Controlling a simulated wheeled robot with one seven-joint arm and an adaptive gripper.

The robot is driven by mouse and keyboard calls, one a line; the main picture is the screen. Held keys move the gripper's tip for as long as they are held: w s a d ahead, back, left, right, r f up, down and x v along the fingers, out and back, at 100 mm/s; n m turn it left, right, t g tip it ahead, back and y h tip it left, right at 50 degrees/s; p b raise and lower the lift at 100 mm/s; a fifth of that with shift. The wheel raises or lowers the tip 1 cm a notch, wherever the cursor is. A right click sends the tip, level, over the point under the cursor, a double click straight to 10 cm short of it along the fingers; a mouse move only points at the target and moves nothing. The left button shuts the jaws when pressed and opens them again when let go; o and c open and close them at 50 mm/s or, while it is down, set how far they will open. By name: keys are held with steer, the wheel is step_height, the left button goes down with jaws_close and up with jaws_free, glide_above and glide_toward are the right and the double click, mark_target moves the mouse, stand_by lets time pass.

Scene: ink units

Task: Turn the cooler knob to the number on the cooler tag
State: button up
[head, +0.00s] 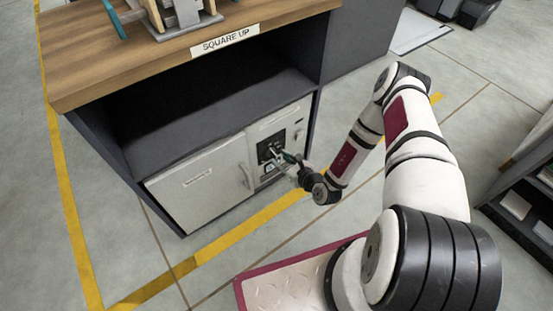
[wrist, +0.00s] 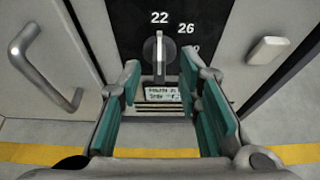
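The cooler (head: 205,180) is a pale two-part unit in the lower bay of the dark cabinet in the head view. Its knob (wrist: 153,50) sits on a black dial panel (wrist: 212,20) in the wrist view, its grip standing about upright below the number 22. The number 26 is right of it, and another number lower right is partly hidden. A small tag (wrist: 162,94) with dark print shows below the knob; I cannot read it surely. My gripper (wrist: 160,68) is open, its teal fingers either side of the knob with gaps; it also shows at the panel in the head view (head: 285,160).
A metal door handle (wrist: 45,62) is on the left in the wrist view, and a pale latch (wrist: 268,50) on the right. A wooden top (head: 130,50) with a "SQUARE UP" label (head: 225,40) overhangs the bay. Yellow floor tape (head: 235,233) runs in front.

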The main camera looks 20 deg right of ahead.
mark_target(277, 157)
steer(key=shift+b+x, duration=0.4)
steer(key=shift+x, duration=1.35)
jaws_close()
steer(key=shift+w+d+f+m+g+y+b, duration=0.15)
steer(key=shift+m+y+b, duration=0.45)
steer(key=shift+m, duration=0.4)
steer(key=shift+s+d+f+m+g+y+b, duration=0.15)
steer(key=shift+m+y+b, duration=0.3)
steer(key=shift+m+y, duration=0.45)
steer(key=shift+w+d+m+g+y+b, duration=0.15)
steer(key=shift+m+y+b, duration=0.4)
steer(key=shift+m, duration=0.55)
